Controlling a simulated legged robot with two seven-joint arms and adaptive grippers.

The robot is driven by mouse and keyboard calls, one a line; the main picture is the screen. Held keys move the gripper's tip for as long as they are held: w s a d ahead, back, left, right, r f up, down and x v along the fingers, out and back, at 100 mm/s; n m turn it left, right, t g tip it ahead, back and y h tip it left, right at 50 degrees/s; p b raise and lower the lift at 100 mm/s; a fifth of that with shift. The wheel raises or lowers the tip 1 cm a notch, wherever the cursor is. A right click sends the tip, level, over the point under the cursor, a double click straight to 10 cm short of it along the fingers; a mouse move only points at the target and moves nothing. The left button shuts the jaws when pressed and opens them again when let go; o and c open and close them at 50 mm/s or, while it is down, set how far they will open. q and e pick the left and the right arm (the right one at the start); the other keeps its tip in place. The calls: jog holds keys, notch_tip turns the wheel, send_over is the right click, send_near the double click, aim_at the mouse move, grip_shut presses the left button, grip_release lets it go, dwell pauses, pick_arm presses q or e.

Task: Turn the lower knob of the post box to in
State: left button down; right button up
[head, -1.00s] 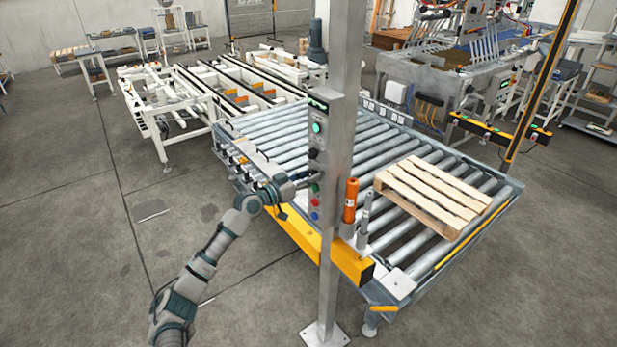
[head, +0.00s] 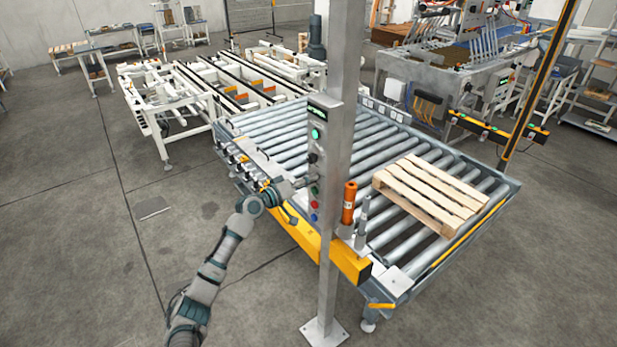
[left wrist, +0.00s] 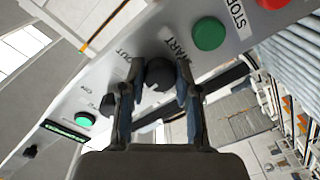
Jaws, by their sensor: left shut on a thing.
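The post box is the grey box (head: 315,150) on the upright post. The left wrist view shows its face (left wrist: 140,48) close up. The lower knob (left wrist: 160,73) is black and sits beside the word OUT and the green START button (left wrist: 209,33). My left gripper (head: 304,182) reaches the box from the left. In the left wrist view its two fingers (left wrist: 158,80) stand on either side of the lower knob, closed on it. They hide part of the knob, and I cannot tell which way it points. The upper knob (head: 313,157) is black. My right gripper is not in view.
A green lamp (head: 316,134) and a small display sit higher on the box; red (head: 314,205) and blue buttons sit low. Behind the post is a roller conveyor (head: 270,135) with a wooden pallet (head: 432,197). An orange cylinder (head: 349,203) stands right of the post. Floor at left is clear.

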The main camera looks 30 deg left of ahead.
pick_arm(q)
jog(key=shift+a+r+n+p, duration=0.15)
jog(key=shift+n+p, duration=1)
jog(key=shift+n, duration=0.6)
jog(key=shift+a+r+n+p, duration=0.15)
jog(key=shift+n+p, duration=1)
jog(key=shift+n, duration=0.6)
jog(key=shift+d, duration=0.1)
jog(key=shift+f, duration=0.1)
jog(key=c, duration=1.1)
grip_release()
jog(key=shift+o, duration=1.4)
jog(key=shift+w+f, duration=0.1)
jog(key=shift+w, duration=0.05)
jog(key=v, duration=1.2)
jog(key=shift+w+a+f, duration=0.2)
jog(key=shift+a+f, duration=0.05)
jog(key=shift+a, duration=0.1)
